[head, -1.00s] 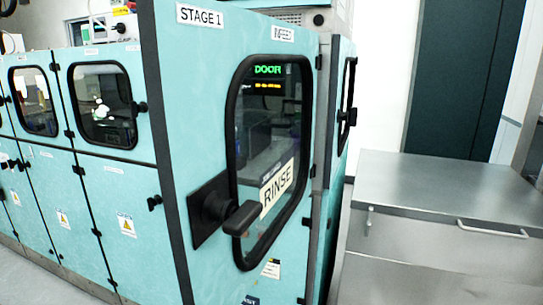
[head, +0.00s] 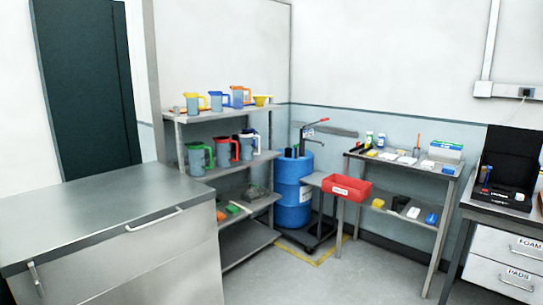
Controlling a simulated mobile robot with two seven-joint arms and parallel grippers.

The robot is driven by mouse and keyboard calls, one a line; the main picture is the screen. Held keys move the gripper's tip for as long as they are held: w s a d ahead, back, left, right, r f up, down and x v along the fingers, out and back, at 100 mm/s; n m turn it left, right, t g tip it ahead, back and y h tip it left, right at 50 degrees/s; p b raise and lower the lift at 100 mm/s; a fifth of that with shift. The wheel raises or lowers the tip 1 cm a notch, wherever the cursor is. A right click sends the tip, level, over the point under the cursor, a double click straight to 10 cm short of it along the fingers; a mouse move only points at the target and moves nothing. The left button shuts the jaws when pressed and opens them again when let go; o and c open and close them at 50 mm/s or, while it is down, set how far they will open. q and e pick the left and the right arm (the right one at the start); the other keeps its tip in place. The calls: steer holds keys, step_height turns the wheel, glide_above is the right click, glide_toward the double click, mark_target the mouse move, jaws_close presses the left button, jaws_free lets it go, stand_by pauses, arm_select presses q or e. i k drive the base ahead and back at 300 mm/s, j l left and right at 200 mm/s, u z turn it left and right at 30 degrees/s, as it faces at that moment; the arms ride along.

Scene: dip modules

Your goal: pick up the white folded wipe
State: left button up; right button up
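Small white flat items lie on the top of a narrow steel table at the right of the head view. One white item (head: 407,160) lies near the middle of that top, and another (head: 427,165) lies just to its right. Either could be the white folded wipe; they are too small to tell apart. Neither of my grippers is in view.
The steel table (head: 440,200) also holds bottles and a red bin (head: 346,187) sits at its left. A blue drum (head: 293,195) stands beside a shelf rack (head: 228,173) with jugs. A steel cabinet (head: 100,210) fills the left front. Grey floor (head: 330,280) is open ahead.

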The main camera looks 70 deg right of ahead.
mark_target(429, 165)
steer(key=z, duration=3.4)
steer(key=i+z, duration=0.1)
steer(key=i, duration=0.45)
steer(key=i+z, duration=0.15)
steer(key=i, duration=0.35)
steer(key=i+j+z, duration=0.1)
steer(key=i, duration=0.45)
steer(key=i+j+z, duration=0.1)
steer(key=i, duration=0.4)
steer(key=i+j+z, duration=0.15)
steer(key=i+j, duration=0.15)
steer(key=i, duration=0.25)
